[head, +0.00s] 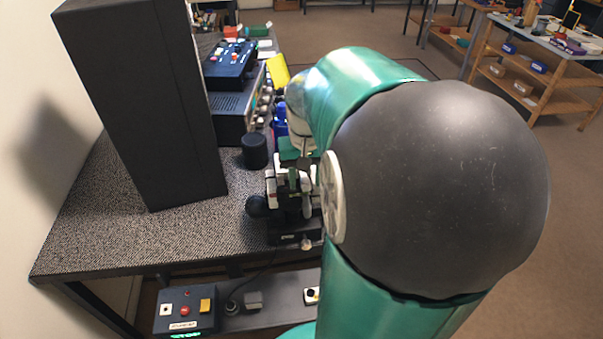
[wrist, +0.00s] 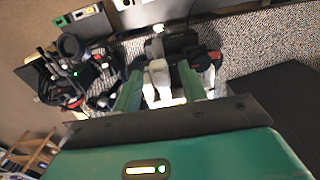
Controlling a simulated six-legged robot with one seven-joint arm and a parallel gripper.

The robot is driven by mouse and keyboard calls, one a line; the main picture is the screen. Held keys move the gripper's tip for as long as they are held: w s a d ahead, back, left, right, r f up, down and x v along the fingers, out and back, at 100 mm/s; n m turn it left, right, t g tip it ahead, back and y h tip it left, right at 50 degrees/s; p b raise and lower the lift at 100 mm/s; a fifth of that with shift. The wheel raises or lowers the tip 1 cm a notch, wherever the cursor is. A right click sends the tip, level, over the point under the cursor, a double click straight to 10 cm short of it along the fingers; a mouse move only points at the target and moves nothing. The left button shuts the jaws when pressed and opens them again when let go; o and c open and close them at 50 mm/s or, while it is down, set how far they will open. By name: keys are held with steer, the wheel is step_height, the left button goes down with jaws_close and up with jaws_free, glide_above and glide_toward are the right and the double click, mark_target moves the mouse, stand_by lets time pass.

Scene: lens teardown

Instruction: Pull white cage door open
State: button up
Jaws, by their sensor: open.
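My gripper (wrist: 160,68) is open in the wrist view, its two green fingers apart. A white upright part (wrist: 158,78), which looks like the white cage door, stands between the fingers; I cannot tell whether either finger touches it. A dark device (wrist: 181,45) lies just beyond it, with a second white part (wrist: 204,68) by the right finger. In the head view the small device (head: 292,236) with white and dark parts sits at the table's front edge. My arm hides much of it there, and the door's opening angle cannot be made out.
A tall black box (head: 145,100) stands on the speckled table (head: 100,220) at left. A black cylinder (head: 255,150) and a blue-topped control unit (head: 230,62) are behind the device. A lower shelf holds a button box (head: 186,311). Bare table lies left of the device.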

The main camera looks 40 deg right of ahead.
jaws_close()
steer(key=shift+r, duration=0.1)
